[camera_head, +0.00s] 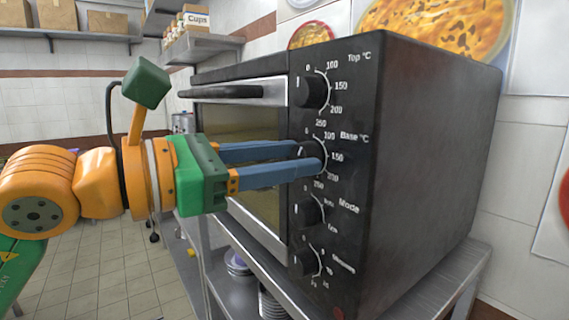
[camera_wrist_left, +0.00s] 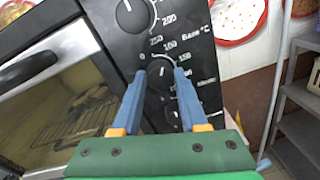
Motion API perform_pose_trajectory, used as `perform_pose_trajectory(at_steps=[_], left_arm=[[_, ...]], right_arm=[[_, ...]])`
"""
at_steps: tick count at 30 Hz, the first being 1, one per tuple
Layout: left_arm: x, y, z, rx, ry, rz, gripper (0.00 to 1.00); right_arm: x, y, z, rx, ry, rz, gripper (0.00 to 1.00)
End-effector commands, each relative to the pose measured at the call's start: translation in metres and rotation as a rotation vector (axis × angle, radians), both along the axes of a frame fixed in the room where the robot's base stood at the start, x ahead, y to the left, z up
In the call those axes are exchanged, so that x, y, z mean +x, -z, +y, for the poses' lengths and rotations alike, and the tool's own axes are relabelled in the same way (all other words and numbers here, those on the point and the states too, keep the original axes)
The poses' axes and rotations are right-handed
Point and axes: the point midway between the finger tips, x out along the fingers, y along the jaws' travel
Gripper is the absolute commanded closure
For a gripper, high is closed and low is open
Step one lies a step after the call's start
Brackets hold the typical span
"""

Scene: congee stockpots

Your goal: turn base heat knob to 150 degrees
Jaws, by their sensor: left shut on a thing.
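The base heat knob is the second black knob from the top on the oven's control panel (camera_head: 345,172), beside the "Base °C" scale. In the left wrist view the base heat knob (camera_wrist_left: 160,75) sits between the two blue fingertips, and a light pointer mark shows on its face. My left gripper (camera_head: 312,157) is shut on this knob, one finger on each side. In the head view the fingers cover part of the knob, so its exact setting is hard to read. My right gripper is in neither view.
The top heat knob (camera_head: 312,91) is just above, and the mode knob (camera_head: 308,211) and a lowest knob (camera_head: 306,260) are below. The oven door handle (camera_head: 222,92) juts out left of the panel. The oven stands on a metal table (camera_head: 455,268).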

Motion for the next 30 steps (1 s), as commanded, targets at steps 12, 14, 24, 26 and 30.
perform_pose_trajectory(at_steps=[12,14,24,26,30], left_arm=[[-0.0008,0.0001,-0.0006,0.230,0.000,-0.317,1.00],[-0.0008,0.0000,-0.0007,0.263,0.000,-0.362,1.00],[-0.0013,-0.0001,-0.0009,0.425,-0.001,-0.584,1.00],[-0.0014,0.0000,-0.0009,0.447,-0.001,-0.614,1.00],[-0.0014,-0.0002,-0.0010,0.488,-0.002,-0.673,1.00]], right_arm=[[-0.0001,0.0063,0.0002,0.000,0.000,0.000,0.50],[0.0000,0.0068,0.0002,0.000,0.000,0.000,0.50],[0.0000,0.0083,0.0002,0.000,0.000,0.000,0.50],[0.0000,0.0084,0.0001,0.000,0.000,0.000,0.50],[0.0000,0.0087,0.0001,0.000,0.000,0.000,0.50]])
